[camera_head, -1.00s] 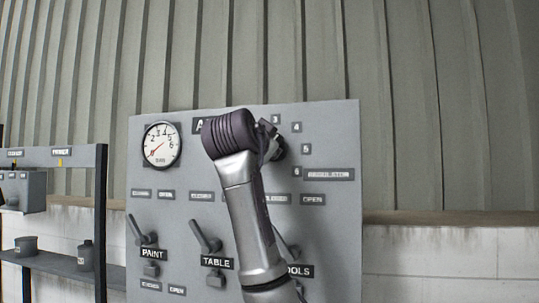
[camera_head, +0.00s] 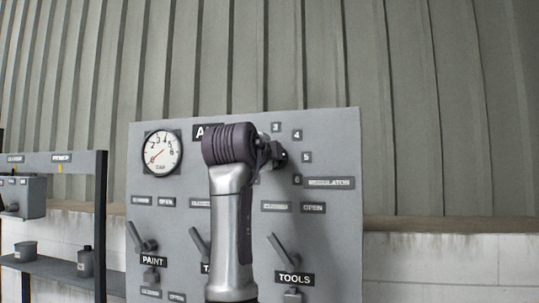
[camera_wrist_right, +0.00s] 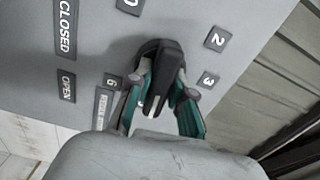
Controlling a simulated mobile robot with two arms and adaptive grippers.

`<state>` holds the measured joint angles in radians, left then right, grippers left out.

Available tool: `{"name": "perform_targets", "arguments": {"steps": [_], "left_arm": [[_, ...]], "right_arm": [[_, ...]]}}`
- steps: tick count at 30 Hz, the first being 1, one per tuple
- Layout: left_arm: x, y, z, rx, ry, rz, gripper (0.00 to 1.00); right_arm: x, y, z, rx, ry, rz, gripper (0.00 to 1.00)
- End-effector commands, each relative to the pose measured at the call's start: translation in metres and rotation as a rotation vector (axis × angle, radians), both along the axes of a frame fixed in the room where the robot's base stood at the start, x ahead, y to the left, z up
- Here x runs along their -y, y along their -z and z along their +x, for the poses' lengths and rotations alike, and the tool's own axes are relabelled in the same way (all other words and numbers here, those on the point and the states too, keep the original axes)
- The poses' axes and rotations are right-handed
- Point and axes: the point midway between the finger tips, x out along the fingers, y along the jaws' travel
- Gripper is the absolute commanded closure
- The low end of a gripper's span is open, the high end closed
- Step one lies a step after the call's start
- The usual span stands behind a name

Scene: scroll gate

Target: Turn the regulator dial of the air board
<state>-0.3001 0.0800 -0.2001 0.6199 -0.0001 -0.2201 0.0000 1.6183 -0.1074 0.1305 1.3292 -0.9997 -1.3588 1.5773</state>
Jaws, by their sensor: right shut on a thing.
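The air board (camera_head: 330,235) is a grey upright panel in the middle of the head view. Its regulator dial (camera_wrist_right: 160,60) is a dark knob with a pale stripe in the right wrist view, among number plates. My right gripper (camera_wrist_right: 160,100) is shut on the dial, one green-padded finger on each side. In the head view my right gripper (camera_head: 272,155) is at the board beside the numbers, and my wrist hides most of the dial. The pressure gauge (camera_head: 161,152) has a red needle pointing to the lower left. My left gripper is not in view.
Below are levers labelled PAINT (camera_head: 141,240), a partly hidden one, and TOOLS (camera_head: 285,253). The regulator label (camera_head: 329,183) is right of the dial. A shelf rack (camera_head: 60,265) with small pots stands at the left. A ribbed wall is behind the board.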

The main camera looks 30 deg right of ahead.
Motion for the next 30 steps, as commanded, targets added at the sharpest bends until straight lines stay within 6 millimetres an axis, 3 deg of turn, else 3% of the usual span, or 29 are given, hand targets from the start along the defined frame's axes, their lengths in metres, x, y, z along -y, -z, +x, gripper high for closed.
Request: {"name": "perform_targets", "arguments": {"steps": [22, 23, 24, 27, 30], "left_arm": [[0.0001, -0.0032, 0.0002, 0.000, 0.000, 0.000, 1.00], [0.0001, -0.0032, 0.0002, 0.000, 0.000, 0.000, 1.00], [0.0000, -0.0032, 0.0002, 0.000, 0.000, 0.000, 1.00], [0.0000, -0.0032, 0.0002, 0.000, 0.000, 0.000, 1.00], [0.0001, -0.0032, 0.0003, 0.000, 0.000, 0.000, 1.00]], "right_arm": [[0.0002, 0.0012, -0.0001, 0.065, 0.001, 0.059, 1.00], [0.0002, 0.0012, -0.0001, 0.065, 0.001, 0.059, 0.76], [0.0002, 0.0012, -0.0001, 0.064, 0.001, 0.059, 0.70], [0.0001, 0.0011, 0.0000, 0.064, 0.001, 0.059, 0.54], [0.0001, 0.0009, 0.0000, 0.065, 0.001, 0.058, 0.54]]}}
